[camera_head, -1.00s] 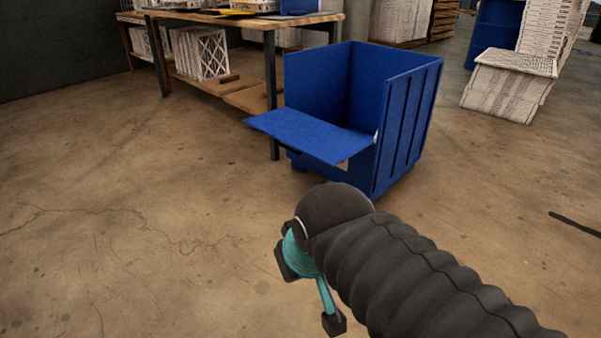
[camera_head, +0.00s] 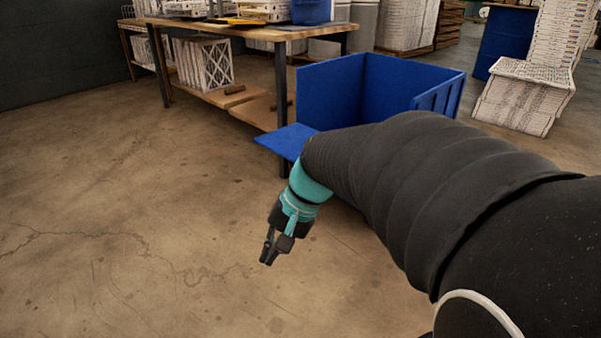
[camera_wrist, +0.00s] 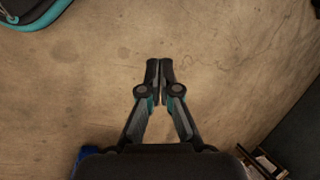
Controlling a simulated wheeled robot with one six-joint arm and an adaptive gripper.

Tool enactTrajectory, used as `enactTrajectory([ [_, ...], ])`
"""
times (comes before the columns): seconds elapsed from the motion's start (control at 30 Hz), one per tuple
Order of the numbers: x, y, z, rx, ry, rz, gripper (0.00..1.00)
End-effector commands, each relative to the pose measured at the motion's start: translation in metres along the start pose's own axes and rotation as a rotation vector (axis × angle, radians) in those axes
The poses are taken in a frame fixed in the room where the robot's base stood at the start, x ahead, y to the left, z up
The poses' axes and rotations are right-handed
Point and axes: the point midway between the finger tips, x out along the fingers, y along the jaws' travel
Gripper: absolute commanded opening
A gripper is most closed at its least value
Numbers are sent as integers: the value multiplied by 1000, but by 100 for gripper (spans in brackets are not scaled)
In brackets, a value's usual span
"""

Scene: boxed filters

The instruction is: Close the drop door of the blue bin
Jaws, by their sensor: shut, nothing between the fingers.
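The blue bin (camera_head: 385,88) stands on the floor right of the workbench in the head view. Its drop door (camera_head: 283,141) is folded down and juts out level to the left. My arm hides part of the door and the bin's lower front. My gripper (camera_head: 268,260) is below and in front of the door, pointing down toward the floor, shut and empty. In the wrist view my gripper (camera_wrist: 160,64) shows with its fingertips together over bare floor. A small bit of blue (camera_wrist: 88,153) shows at the bottom left edge there.
A wooden workbench (camera_head: 262,33) with boxes on top and filters on its lower shelf stands behind, left of the bin. The floor at left and front is clear.

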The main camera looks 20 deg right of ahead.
Motion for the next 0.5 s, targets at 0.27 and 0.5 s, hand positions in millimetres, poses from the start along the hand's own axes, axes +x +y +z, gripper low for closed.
enactTrajectory([
  [0.27, 16, -5, -78, 375, -207, -233, 0],
  [0.5, 26, 12, -158, 672, -353, -480, 0],
])
